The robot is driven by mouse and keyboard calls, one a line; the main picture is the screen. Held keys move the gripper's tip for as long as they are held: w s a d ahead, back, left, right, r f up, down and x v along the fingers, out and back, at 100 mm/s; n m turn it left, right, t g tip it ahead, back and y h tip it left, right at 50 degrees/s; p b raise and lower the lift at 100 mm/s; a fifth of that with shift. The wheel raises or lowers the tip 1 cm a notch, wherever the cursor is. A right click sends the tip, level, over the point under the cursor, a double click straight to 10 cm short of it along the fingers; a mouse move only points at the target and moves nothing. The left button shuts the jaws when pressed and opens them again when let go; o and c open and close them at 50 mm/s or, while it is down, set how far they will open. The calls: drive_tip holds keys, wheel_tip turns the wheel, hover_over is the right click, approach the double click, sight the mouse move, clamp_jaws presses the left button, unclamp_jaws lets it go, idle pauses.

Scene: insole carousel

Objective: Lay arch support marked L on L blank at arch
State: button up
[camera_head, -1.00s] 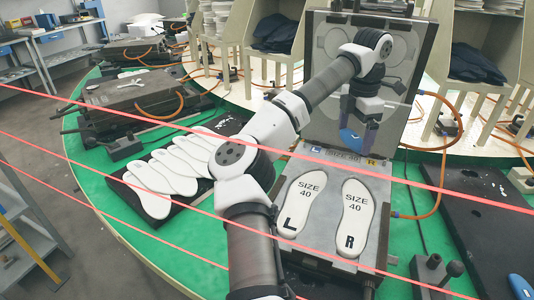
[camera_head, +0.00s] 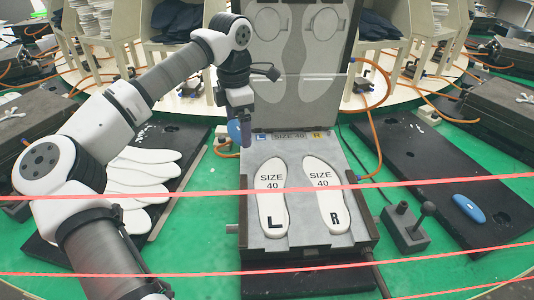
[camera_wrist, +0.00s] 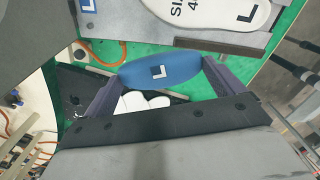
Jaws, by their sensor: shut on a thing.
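The L blank (camera_head: 271,190), a white insole printed "SIZE 40" and "L", lies flat on the left of the grey mould plate (camera_head: 297,222). The R blank (camera_head: 323,190) lies on its right. My gripper (camera_head: 243,138) is above and left of the plate's back edge. In the wrist view my gripper (camera_wrist: 160,75) is shut on the blue arch support (camera_wrist: 150,74), held by its two ends with its L mark showing. The L blank's marked end (camera_wrist: 240,15) is at the top of that view, apart from the support. In the head view my gripper partly hides the support (camera_head: 234,131).
The upright mould lid (camera_head: 297,100) stands behind the plate. A black tray with several white insoles (camera_head: 140,185) is at left. Another blue arch support (camera_head: 468,209) lies on the right black tray (camera_head: 420,160). A lever box (camera_head: 405,230) stands beside the plate. Red lines cross the head view.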

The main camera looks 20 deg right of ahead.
sight(273, 195)
drive_tip(key=s+d+f+m, duration=0.3)
drive_tip(key=s+d+m, duration=0.1)
drive_tip(key=s, duration=0.6)
drive_tip(key=shift+d+f, duration=0.4)
drive_tip(key=shift+d, duration=0.25)
drive_tip(key=shift+f+b, duration=3.65)
drive_tip(key=shift+f, duration=0.75)
drive_tip(key=o, duration=0.6)
